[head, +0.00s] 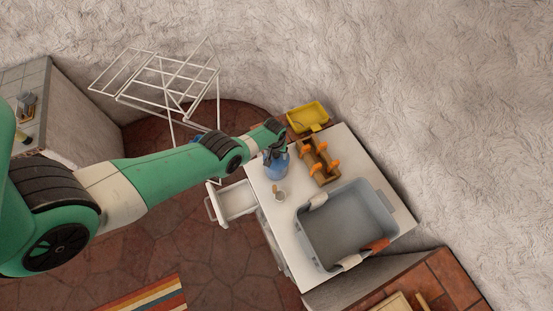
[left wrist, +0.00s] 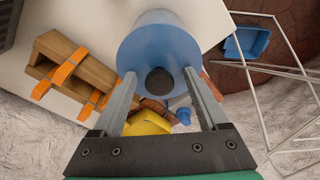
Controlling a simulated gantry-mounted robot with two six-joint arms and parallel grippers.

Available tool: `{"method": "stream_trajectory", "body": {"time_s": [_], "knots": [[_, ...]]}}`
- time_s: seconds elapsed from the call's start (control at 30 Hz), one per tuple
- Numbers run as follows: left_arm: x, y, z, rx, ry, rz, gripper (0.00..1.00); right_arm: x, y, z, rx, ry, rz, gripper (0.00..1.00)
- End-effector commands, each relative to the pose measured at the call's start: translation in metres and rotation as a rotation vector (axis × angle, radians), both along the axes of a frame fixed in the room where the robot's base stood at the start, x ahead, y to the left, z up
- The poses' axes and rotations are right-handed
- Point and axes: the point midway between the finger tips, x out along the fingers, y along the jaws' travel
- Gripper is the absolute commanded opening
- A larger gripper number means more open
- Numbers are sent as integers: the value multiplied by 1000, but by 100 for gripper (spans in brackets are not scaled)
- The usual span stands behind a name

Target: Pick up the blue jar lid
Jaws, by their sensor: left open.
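A blue jar (head: 277,173) stands on the white counter near its far left corner. In the left wrist view the blue jar (left wrist: 160,35) is a wide cylinder with a dark round spot (left wrist: 159,82) at its near end. I cannot tell the blue lid apart from the jar body. My left gripper (head: 273,151) is at the jar's top and partly hides it. In the left wrist view its open fingers (left wrist: 160,76) lie on either side of the jar's near end; contact is unclear. My right gripper is not in view.
A wooden rack with orange clips (head: 320,160) stands right of the jar. A grey basin with cloths on its rim (head: 345,225) fills the counter's right part. A small white cup (head: 279,195) is near the front edge. A yellow tub (head: 308,117) is behind, and a drawer (head: 236,201) is open.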

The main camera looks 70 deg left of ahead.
Motion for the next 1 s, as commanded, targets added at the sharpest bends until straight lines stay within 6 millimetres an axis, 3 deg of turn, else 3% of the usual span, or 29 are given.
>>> {"method": "stream_trajectory", "body": {"time_s": [0.07,0.43,0.77,1.0], "knots": [[0,0,0,0,0,0,65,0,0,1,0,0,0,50],[0,0,0,0,0,0,0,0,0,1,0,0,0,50],[0,0,1,0,0,0,0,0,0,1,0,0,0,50],[0,0,16,0,0,0,0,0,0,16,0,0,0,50]]}}
